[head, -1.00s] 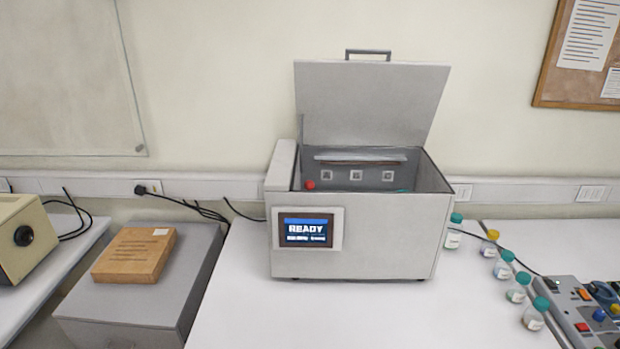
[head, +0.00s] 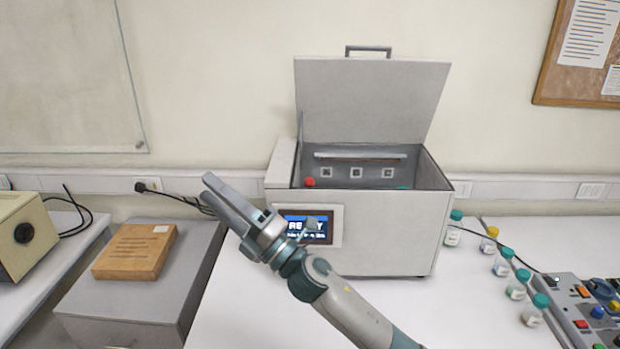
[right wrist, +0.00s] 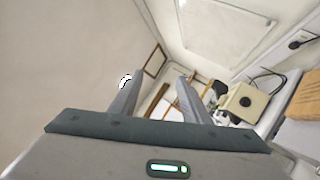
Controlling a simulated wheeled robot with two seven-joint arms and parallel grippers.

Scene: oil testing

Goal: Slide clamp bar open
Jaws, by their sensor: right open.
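The grey test machine (head: 390,235) stands on the white bench with its lid (head: 372,100) raised. Inside its open tub, a pale horizontal bar (head: 360,155) runs along the back wall above several square marked plates. A red knob (head: 310,182) sits at the left end of the tub. My right gripper (head: 210,184) is open and empty, in front of the machine's left side and pointing up and left. Its forearm hides part of the READY screen (head: 318,228). The right wrist view shows its two fingers (right wrist: 160,77) apart with nothing between them. My left gripper is not visible.
Several small capped bottles (head: 502,262) and a control box with coloured buttons (head: 585,312) are at the right. A brown package (head: 135,252) lies on a grey cabinet at the left, beside a beige device (head: 25,236). The bench's front left is clear.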

